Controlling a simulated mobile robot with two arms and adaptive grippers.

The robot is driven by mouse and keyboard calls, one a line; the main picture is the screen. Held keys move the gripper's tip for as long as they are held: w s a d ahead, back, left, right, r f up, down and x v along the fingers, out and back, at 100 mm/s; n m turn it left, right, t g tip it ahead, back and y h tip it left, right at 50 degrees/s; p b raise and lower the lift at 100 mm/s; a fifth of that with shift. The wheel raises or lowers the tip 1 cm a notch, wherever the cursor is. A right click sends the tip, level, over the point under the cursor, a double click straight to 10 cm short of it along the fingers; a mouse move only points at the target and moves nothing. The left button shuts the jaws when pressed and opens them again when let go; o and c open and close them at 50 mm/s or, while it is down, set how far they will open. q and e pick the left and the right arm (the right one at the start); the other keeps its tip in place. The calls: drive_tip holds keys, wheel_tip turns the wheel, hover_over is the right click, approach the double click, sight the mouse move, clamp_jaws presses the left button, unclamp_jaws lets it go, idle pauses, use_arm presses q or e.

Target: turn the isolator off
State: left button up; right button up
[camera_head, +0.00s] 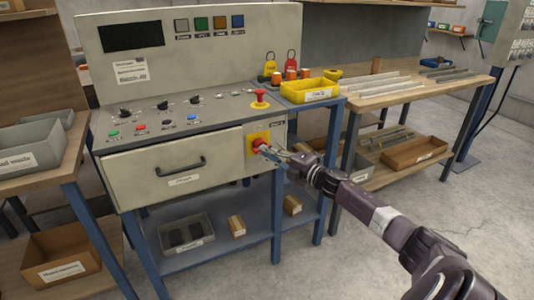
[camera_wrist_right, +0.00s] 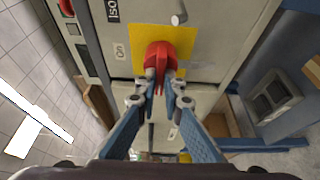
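The isolator is a red rotary knob (camera_head: 259,143) on a yellow plate (camera_head: 250,137) at the right of the console's front. In the right wrist view the red knob (camera_wrist_right: 161,56) sits on the yellow plate (camera_wrist_right: 190,42), its grip bar pointing down the picture toward my fingers. My right gripper (camera_head: 275,154) is at the knob. In the wrist view its fingertips (camera_wrist_right: 165,80) are close together, one on each side of the bar. I cannot tell whether both press on it. My left gripper is not in view.
A red mushroom button (camera_head: 260,94) stands on the console top above the isolator, beside a yellow bin (camera_head: 310,91). A drawer handle (camera_head: 182,166) sticks out left of the isolator. Red and yellow padlock tags hang behind. The floor at right is clear.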

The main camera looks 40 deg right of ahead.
drive_tip(key=o, duration=0.4)
drive_tip(key=s+d, duration=0.1)
drive_tip(key=s, duration=1.1)
drive_tip(key=shift+d, duration=0.4)
